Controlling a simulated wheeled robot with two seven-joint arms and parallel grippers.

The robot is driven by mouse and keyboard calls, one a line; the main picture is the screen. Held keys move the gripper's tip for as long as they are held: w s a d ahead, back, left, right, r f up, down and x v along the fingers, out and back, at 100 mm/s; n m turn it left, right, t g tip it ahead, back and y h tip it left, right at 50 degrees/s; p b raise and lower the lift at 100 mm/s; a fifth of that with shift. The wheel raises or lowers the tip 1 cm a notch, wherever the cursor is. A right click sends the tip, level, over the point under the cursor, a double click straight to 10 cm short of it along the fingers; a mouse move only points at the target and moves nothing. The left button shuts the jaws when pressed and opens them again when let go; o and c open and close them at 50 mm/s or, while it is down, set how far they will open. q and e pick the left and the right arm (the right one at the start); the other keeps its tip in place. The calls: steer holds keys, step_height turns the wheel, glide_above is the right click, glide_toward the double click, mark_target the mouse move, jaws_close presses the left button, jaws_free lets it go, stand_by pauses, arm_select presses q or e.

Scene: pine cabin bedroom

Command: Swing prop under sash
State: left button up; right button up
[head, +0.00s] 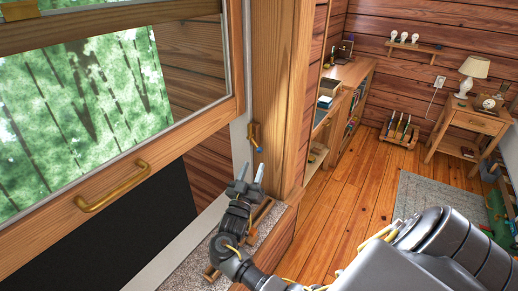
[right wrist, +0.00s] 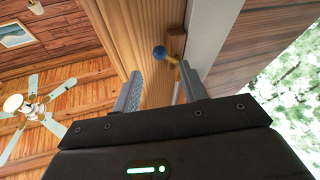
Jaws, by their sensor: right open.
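The window sash (head: 50,229) is a pine frame with a brass handle (head: 112,188) on its bottom rail, at the left of the head view. The prop (head: 254,135) is a small brass piece with a blue end, mounted on the wooden post right of the sash. In the right wrist view, its blue ball (right wrist: 159,52) lies ahead, between the lines of my fingers. My right gripper (head: 250,172) is open and empty, just below the prop, apart from it. It also shows in the right wrist view (right wrist: 163,85). My left gripper is out of view.
A speckled sill (head: 262,232) with wooden pieces lies under my right wrist. The wooden post (head: 280,90) stands close by. A dark gap shows below the sash. A bookcase (head: 352,75), nightstand (head: 472,122) and rug (head: 425,195) are farther off.

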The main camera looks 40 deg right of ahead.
mark_target(259, 150)
steer(key=p+x, duration=0.1)
steer(key=x, duration=0.6)
steer(key=shift+w+d, duration=0.1)
steer(key=shift+d, duration=0.05)
steer(key=shift+w+d+r+p, duration=0.15)
steer(key=shift+w+d+p, duration=0.15)
steer(key=shift+d, duration=0.1)
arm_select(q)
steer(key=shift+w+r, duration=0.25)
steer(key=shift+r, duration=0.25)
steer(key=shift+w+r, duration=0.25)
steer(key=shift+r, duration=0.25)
arm_select(e)
steer(key=shift+s, duration=0.1)
steer(key=c, duration=0.9)
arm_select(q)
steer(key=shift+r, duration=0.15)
